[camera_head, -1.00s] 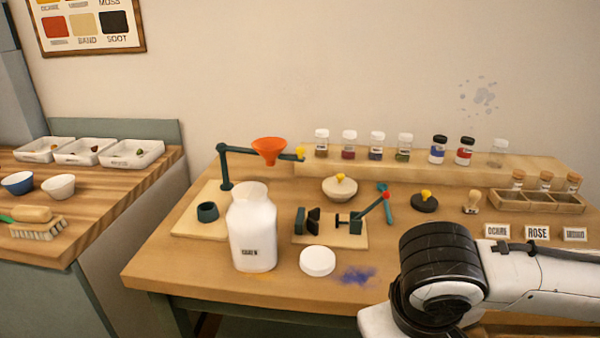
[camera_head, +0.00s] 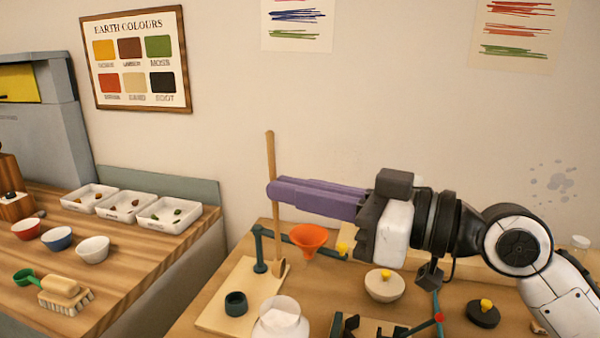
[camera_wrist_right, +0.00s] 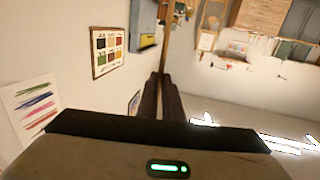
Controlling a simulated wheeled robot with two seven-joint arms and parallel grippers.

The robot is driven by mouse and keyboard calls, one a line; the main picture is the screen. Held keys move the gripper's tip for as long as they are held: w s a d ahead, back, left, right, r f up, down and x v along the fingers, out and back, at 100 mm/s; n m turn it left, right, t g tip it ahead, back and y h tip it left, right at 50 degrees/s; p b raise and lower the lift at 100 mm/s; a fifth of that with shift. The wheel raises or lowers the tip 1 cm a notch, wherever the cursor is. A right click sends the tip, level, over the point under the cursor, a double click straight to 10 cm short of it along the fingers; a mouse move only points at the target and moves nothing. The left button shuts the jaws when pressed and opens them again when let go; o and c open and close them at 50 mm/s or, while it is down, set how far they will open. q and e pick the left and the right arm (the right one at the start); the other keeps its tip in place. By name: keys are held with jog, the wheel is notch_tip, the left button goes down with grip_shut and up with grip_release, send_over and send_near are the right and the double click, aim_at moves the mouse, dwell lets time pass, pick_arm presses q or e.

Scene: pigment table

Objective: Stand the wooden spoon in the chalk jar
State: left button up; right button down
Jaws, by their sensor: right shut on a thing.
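The wooden spoon (camera_head: 274,225) is upright, with its thin handle end at the top and its wider end low, near the green funnel stand. My right gripper (camera_head: 272,188) is shut on the spoon's handle, its purple fingers reaching in from the right. In the right wrist view the spoon (camera_wrist_right: 167,40) stands at the tips of my fingers (camera_wrist_right: 163,78). The white chalk jar (camera_head: 281,322) is at the bottom of the head view, uncapped, with white inside; its lower body and label are cut off. The spoon's low end shows above and behind the jar in the picture. My left gripper is not in view.
An orange funnel (camera_head: 308,240) on a green arm stands close right of the spoon. A dark green ring (camera_head: 236,303) sits on the wooden board.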

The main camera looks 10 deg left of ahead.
aim_at(282, 259)
notch_tip(282, 259, down, 11)
jog(key=b, duration=0.9)
jog(key=shift+f, duration=0.2)
jog(key=shift+f+b, duration=1.25)
jog(key=shift+f, duration=0.1)
jog(key=shift+f+b, duration=0.75)
jog(key=shift+f, duration=0.1)
jog(key=shift+f+b, duration=0.3)
jog(key=shift+f, duration=0.1)
jog(key=c, duration=1.8)
grip_release()
jog(key=shift+c, duration=0.2)
